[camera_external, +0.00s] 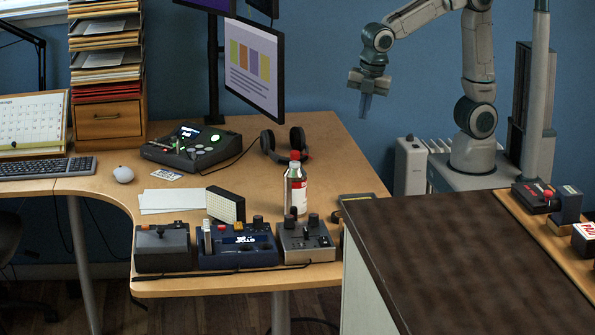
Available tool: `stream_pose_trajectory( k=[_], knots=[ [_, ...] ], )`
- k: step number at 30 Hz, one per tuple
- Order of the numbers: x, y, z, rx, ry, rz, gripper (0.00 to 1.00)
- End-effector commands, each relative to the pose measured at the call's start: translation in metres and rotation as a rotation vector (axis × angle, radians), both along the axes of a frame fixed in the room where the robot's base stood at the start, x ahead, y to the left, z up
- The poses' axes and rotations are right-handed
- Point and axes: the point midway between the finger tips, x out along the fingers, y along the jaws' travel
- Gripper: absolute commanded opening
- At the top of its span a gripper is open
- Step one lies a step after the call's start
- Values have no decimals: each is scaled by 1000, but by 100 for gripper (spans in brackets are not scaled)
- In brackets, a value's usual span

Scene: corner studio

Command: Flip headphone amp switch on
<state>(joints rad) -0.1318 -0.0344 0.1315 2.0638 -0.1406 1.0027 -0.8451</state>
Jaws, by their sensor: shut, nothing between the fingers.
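My gripper (366,108) is shut and empty, pointing down in the air beyond the right back part of the desk, well away from the devices. Several control boxes stand on the desk, and I cannot tell which one is the headphone amp. A dark grey box (162,255) with a small stick on top is at the front left. A blue box (237,258) with a lit display stands beside it. A lighter grey box (306,252) with black knobs is to its right. A black console (190,150) with a green button is farther back. Switch positions are too small to read.
Headphones (283,146) lie near the back. A red-capped bottle (295,188) stands behind the grey box. A monitor (254,68) hangs above. A dark-topped counter (460,250) fills the front right.

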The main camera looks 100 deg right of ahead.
Motion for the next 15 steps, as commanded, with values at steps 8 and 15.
stream_pose_trajectory(
  k=[8,15],
  knots=[
    [57,57,-7,-87,94,542,0],
    [97,112,-26,-136,171,1005,0]
  ],
)
